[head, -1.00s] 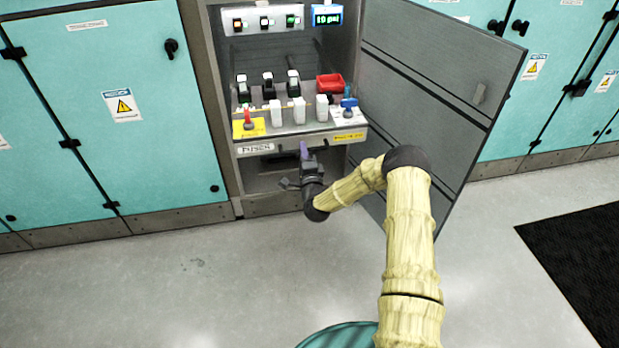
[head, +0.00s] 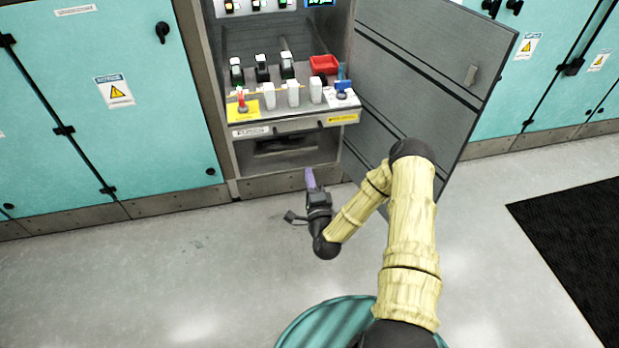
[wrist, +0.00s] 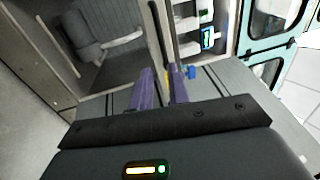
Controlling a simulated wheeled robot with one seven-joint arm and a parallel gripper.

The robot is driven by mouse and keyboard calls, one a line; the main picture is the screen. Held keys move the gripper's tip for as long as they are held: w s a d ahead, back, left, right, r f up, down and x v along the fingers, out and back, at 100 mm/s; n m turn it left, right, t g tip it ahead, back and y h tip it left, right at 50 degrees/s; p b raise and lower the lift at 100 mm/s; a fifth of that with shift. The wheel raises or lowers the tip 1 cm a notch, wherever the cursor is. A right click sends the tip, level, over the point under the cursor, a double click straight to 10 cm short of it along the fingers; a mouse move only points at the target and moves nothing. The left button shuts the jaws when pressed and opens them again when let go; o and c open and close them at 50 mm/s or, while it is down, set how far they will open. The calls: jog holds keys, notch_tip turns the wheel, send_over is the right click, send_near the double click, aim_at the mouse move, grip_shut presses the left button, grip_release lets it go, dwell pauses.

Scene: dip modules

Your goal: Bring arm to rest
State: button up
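My gripper (head: 310,172) is out in front of the open cabinet, low over the floor, with its purple fingers pointing toward the cabinet. In the wrist view the two purple fingers (wrist: 162,80) stand apart with a gap between them and nothing held. My yellow, bamboo-like arm is bent, with its elbow high on the right. The gripper touches nothing that I can see.
The open cabinet (head: 250,186) holds a shelf panel (head: 285,121) with white modules, a red lever (head: 241,103), a blue lever (head: 342,86) and a red tray (head: 324,64). Its grey door (head: 425,75) stands open at right. Floor at left is clear.

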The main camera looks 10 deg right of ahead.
dwell(0.5)
jog(key=w+a+r+n+g+y, duration=0.15)
jog(key=a+n+g+y, duration=0.3)
jog(key=n, duration=0.45)
jog(key=s+d+r+n+g+h, duration=0.25)
jog(key=s+r+n+g, duration=0.35)
jog(key=s, duration=0.6)
jog(key=s+d+r+n+g+h, duration=0.25)
jog(key=s+r+g, duration=0.55)
jog(key=s, duration=0.5)
notch_tip(320, 180, up, 29)
jog(key=p, duration=2.8)
jog(key=shift+f+t, duration=0.15)
jog(key=shift+t, duration=0.3)
jog(key=shift+n+y, duration=0.25)
